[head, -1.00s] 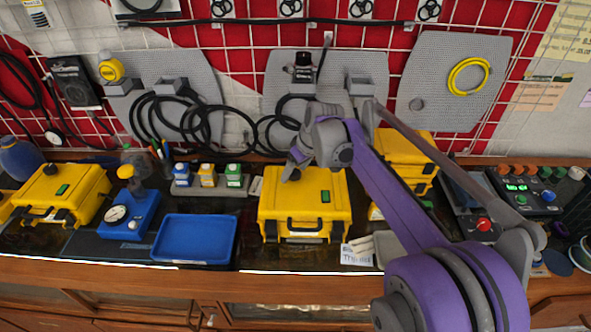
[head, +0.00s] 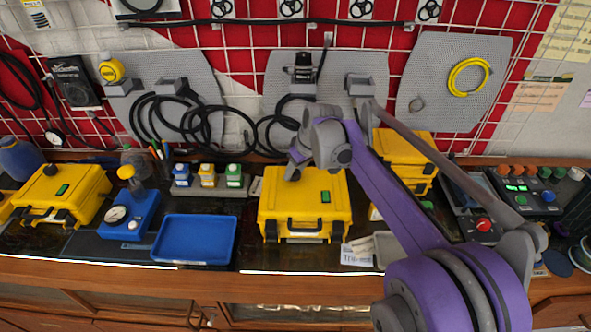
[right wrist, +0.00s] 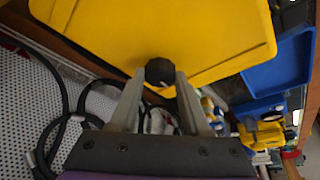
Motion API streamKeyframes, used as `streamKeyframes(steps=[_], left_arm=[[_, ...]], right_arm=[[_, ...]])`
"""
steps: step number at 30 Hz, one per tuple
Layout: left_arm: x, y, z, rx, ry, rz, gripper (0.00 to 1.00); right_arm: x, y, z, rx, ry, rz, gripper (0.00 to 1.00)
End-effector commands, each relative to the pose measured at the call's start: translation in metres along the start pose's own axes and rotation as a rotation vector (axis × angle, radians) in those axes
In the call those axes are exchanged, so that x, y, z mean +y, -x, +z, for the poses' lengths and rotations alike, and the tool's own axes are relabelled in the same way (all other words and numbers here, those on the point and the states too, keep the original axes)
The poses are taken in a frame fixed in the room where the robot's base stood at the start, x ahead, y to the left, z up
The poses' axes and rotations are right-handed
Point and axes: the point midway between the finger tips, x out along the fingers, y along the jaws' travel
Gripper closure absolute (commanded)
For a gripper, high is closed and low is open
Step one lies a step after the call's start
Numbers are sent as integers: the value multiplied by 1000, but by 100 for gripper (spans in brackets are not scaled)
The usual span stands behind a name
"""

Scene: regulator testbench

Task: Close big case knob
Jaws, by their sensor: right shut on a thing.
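The big yellow case (head: 303,205) stands closed on the bench in the middle of the head view, with a black handle on its front and a green label on its lid. My right gripper (head: 293,172) reaches over the case's lid from the right. In the right wrist view the yellow lid (right wrist: 200,30) fills the top, and a black knob (right wrist: 159,70) sits at its edge. My right gripper (right wrist: 160,88) has its two fingers on either side of this knob, shut on it. My left gripper is not in view.
A blue tray (head: 194,239) and a blue gauge box (head: 129,214) stand to the left, with another yellow case (head: 62,192) beyond. Small bottles (head: 207,176) stand on a rack behind the tray. More yellow cases (head: 404,152) are stacked at the right, behind my arm.

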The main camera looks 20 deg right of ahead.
Motion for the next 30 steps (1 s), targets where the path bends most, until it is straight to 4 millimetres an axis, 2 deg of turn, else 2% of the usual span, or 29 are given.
streamKeyframes(steps=[8,30], left_arm=[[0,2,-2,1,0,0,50],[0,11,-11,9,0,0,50]], right_arm=[[-2,0,-1,-5,-163,75,100],[-6,0,-5,-25,-800,362,100]])
